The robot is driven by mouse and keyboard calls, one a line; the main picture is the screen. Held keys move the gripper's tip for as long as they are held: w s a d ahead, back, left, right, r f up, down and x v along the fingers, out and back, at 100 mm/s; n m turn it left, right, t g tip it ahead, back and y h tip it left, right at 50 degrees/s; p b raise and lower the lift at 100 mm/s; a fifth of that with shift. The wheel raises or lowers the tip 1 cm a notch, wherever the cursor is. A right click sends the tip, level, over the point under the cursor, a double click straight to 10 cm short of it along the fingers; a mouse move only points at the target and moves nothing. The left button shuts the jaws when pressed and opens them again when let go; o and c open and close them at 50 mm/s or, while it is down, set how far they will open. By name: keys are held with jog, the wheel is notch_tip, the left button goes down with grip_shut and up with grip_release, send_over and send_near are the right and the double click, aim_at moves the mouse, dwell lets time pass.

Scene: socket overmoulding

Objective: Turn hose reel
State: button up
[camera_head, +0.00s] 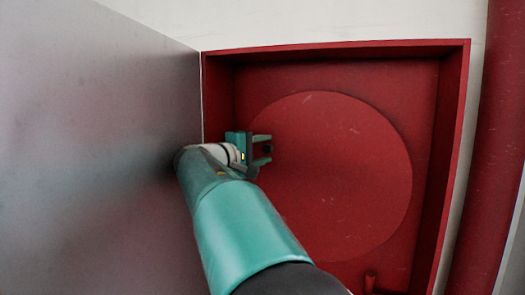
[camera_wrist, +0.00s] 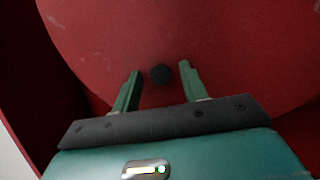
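The hose reel is a large red disc (camera_head: 340,165) inside a red wall cabinet (camera_head: 455,130). A small dark round knob (camera_wrist: 161,74) is on the disc's face in the wrist view, and it shows as a dark spot (camera_head: 268,149) near the disc's left edge in the head view. My gripper (camera_head: 268,149) is in front of the disc's left side. In the wrist view the two green fingers of my gripper (camera_wrist: 160,76) are spread apart with the knob between their tips. Gaps show on both sides of the knob, so neither finger appears to touch it. How deep the fingers reach around it is unclear.
A grey metal panel (camera_head: 90,150), apparently the open cabinet door, stands close at the left of my arm. A small red peg-like part (camera_head: 369,281) is at the cabinet's bottom. A red vertical pipe (camera_head: 495,140) runs at the right.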

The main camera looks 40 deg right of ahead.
jog(key=s+a+r, duration=0.8)
jog(key=s+r, duration=0.2)
jog(key=r, duration=0.3)
jog(key=shift+s+a, duration=0.4)
